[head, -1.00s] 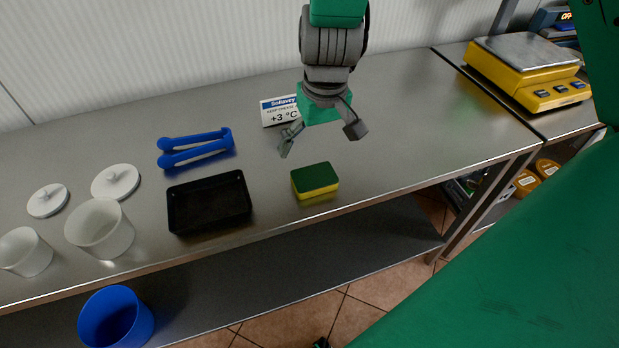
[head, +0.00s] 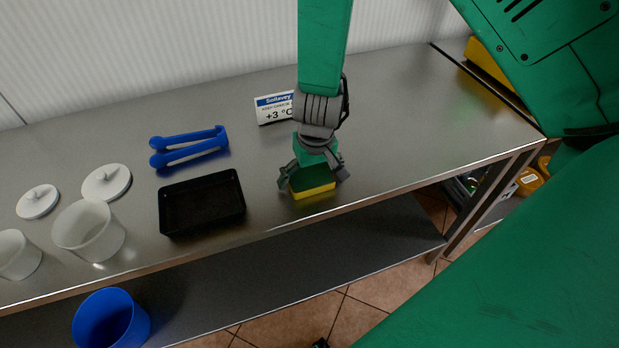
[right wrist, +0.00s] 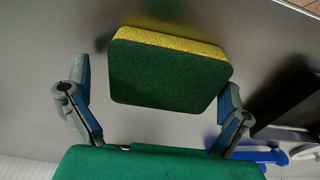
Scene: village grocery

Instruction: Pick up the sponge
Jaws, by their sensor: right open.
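The sponge (head: 312,186), yellow with a dark green top, lies on the steel table near its front edge. It also shows in the right wrist view (right wrist: 168,72), green face toward the camera. My right gripper (head: 313,183) is open above the sponge, with one finger on either side of it. In the right wrist view my right gripper (right wrist: 160,115) has its fingertips apart, near the sponge's near corners. I cannot tell whether the fingers touch it. My left gripper is not in view.
A black tray (head: 238,211) stands just left of the sponge. Blue tongs (head: 190,148), a price sign (head: 273,108), white cups (head: 90,230) and lids (head: 106,182) are on the table. A blue bucket (head: 110,318) is below. The table right of the sponge is clear.

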